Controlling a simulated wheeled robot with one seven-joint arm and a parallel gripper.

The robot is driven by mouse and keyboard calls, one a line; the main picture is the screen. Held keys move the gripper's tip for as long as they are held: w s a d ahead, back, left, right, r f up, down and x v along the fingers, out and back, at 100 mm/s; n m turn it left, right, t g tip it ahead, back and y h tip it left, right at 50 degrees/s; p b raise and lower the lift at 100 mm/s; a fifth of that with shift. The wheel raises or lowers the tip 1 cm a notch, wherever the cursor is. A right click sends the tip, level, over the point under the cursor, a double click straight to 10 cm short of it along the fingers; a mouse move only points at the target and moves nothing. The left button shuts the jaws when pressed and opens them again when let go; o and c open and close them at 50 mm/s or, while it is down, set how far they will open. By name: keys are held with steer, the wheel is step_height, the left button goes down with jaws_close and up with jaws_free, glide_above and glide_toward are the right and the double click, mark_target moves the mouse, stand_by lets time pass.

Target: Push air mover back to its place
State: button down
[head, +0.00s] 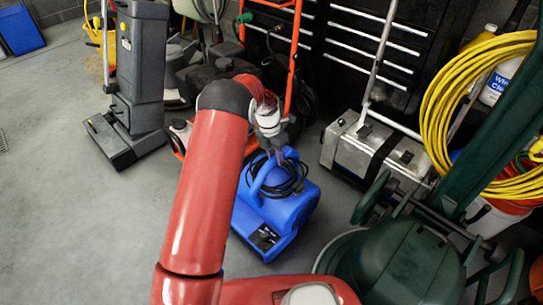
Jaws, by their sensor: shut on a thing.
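The blue air mover (296,211) stands on the grey concrete floor in the middle of the head view. A black cord is coiled on its top, around the blue handle. My red arm reaches over the floor from the bottom of the view. My gripper (281,157) is at the top of the air mover, by its handle and cord, and is shut on it. The fingertips are small here and partly hidden against the cord. Part of the air mover's left side is hidden behind my arm.
A grey upright floor machine (139,85) stands at left. A metal box-shaped machine (352,146) and black drawers (372,45) are behind, to the right. A dark green machine (398,264) stands close at lower right. An orange-framed machine (292,60) is behind my gripper. Floor at left is clear.

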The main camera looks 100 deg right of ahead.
steer(key=shift+s+d+r, duration=0.1)
steer(key=shift+s+r, duration=0.05)
steer(key=shift+s, duration=0.25)
steer(key=c, duration=1.3)
jaws_free()
steer(key=shift+o, duration=0.9)
steer(key=shift+w, duration=0.15)
step_height(320, 180, up, 8)
steer(key=d, duration=0.1)
steer(key=shift+w+f, duration=0.25)
steer(key=shift+w, duration=0.2)
steer(key=shift+d, duration=0.1)
